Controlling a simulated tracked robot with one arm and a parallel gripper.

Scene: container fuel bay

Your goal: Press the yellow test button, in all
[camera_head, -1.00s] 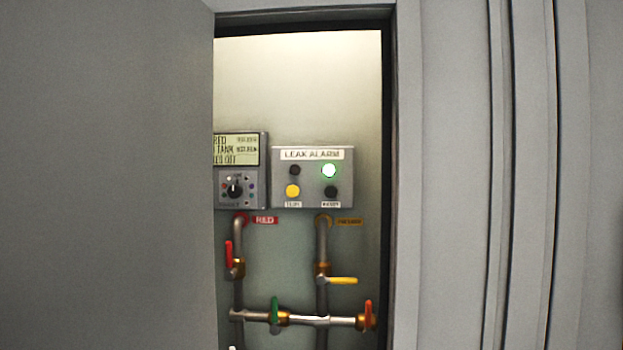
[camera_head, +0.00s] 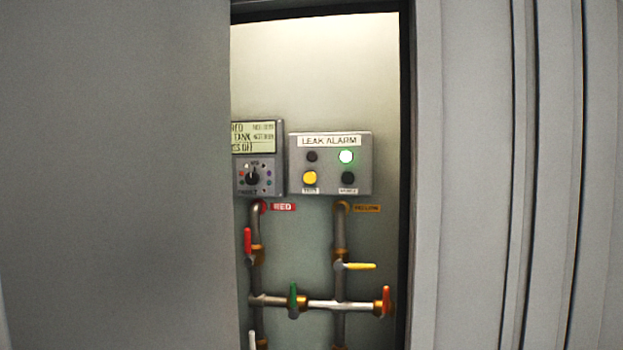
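The yellow test button (camera_head: 310,178) is at the lower left of the grey leak alarm box (camera_head: 330,185), on the back wall inside the opening. A dark lamp (camera_head: 312,157) is at the upper left, and a black button (camera_head: 348,178) is at the lower right. Nothing covers the yellow button. My gripper is not in view.
A grey door panel (camera_head: 115,180) fills the left and partly hides a display unit (camera_head: 254,178). Below are pipes (camera_head: 322,303) with red, yellow, green and orange-red handles. A ribbed grey wall (camera_head: 480,180) borders the opening on the right.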

